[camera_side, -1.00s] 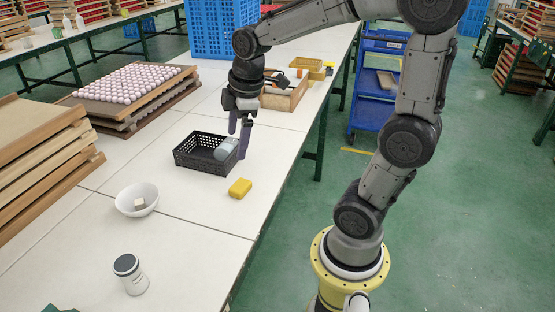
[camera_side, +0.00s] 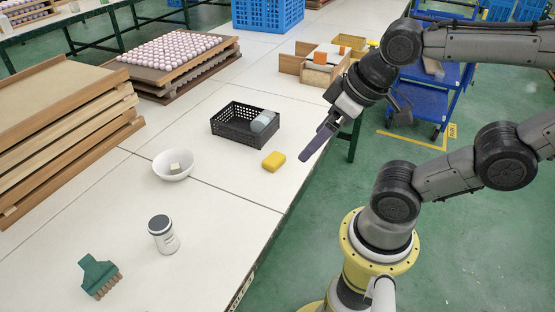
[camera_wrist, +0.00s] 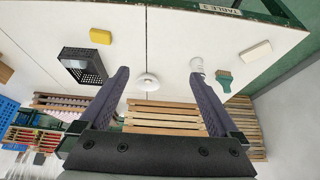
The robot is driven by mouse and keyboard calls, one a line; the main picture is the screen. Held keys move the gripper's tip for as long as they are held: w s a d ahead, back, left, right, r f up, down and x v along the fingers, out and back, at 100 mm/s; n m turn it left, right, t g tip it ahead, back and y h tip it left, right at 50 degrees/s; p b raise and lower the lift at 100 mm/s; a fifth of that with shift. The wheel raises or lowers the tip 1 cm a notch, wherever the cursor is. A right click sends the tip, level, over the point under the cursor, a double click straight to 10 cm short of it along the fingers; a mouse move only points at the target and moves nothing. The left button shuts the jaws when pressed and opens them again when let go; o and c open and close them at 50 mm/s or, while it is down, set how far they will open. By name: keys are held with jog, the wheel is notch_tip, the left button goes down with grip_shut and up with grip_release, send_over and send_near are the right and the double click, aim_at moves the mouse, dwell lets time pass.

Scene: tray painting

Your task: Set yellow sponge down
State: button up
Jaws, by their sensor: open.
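The yellow sponge (camera_side: 273,161) lies flat on the white table, just in front of the black basket (camera_side: 228,133), apart from it. In the wrist view the sponge (camera_wrist: 100,36) is at the upper left, outside the jaws. My gripper (camera_side: 318,143) is up and to the right of the sponge, near the table's right edge, tilted. In the wrist view my gripper (camera_wrist: 158,76) has its two purple fingers wide apart, with nothing held between them.
A grey item (camera_side: 263,121) is in the basket. A white bowl (camera_side: 172,171) holding a small pale block, a dark-lidded jar (camera_side: 163,235) and a green brush (camera_side: 100,276) stand nearer the front. A wooden box (camera_side: 318,73) is behind. Table around the sponge is clear.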

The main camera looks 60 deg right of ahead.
jog(key=w+d+r+n+g+h, duration=0.25)
jog(key=w+d+n+h, duration=0.2)
jog(key=d, duration=0.25)
jog(key=w+d+f+n+g+h, duration=0.2)
jog(key=w+f, duration=0.1)
jog(key=w, duration=0.3)
jog(key=w+d+f+n+g+h, duration=0.2)
jog(key=w+d, duration=0.1)
jog(key=w, duration=0.2)
jog(key=w+f+n+h, duration=0.35)
jog(key=w+f, duration=0.35)
jog(key=f, duration=0.3)
jog(key=n+g+h, duration=0.1)
jog(key=n, duration=0.3)
send_near(275, 157)
jog(key=v, duration=0.3)
jog(key=shift+w+a+f, duration=0.1)
jog(key=shift+w+f, duration=0.05)
jog(key=shift+f, duration=0.3)
jog(key=shift+s+d+f, duration=0.15)
jog(key=shift+s+d, duration=0.05)
jog(key=shift+d, duration=0.2)
jog(key=x, duration=1.2)
jog(key=shift+d+r, duration=0.25)
jog(key=shift+d, duration=0.2)
